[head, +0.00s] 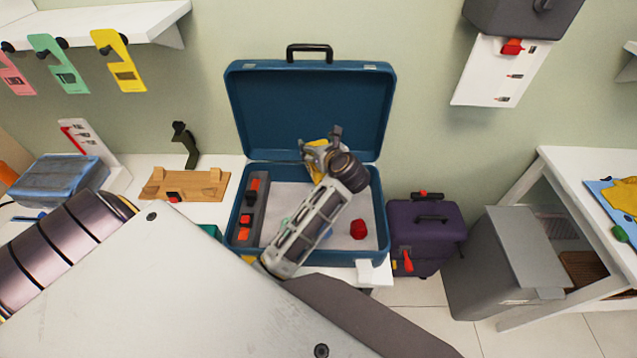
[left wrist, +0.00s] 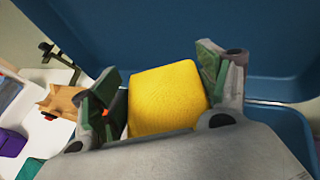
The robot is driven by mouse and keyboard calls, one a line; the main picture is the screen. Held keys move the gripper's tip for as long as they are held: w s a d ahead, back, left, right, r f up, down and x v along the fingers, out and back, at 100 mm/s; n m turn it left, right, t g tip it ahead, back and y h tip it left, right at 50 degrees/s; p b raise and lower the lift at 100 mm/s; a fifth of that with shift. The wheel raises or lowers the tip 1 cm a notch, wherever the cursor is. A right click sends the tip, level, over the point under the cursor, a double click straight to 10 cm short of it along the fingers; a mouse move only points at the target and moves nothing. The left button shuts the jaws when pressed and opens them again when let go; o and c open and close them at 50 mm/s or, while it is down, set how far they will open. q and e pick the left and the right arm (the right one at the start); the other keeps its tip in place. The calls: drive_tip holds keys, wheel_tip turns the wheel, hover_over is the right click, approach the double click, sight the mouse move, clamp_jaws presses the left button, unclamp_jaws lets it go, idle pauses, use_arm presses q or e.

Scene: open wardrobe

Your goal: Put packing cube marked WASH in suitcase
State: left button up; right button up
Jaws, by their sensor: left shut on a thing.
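The blue suitcase (head: 237,172) stands open on the white table with its lid up. My left gripper (head: 320,150) is over the back of the suitcase, in front of the lid. It is shut on a yellow packing cube (left wrist: 168,98), which shows between the two fingers in the left wrist view. In the head view only a bit of the yellow cube shows beside the gripper. No WASH mark can be read on it. My left forearm hides part of the suitcase floor. My right gripper is not in view.
Inside the suitcase are a grey strip with orange parts (head: 252,212) at the left and a red item (head: 358,229) at the right. A purple case (head: 425,235) stands right of it. A wooden stand (head: 185,184) is left. The floor's middle right looks free.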

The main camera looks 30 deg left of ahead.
use_arm(q)
wheel_tip(320, 180, down, 12)
drive_tip(key=shift+r, duration=0.25)
idle(0.4)
drive_tip(key=shift+f, duration=1.9)
drive_tip(key=shift+f, duration=0.2)
drive_tip(key=o, duration=1.3)
drive_tip(key=shift+c, duration=0.2)
drive_tip(key=shift+r, duration=0.25)
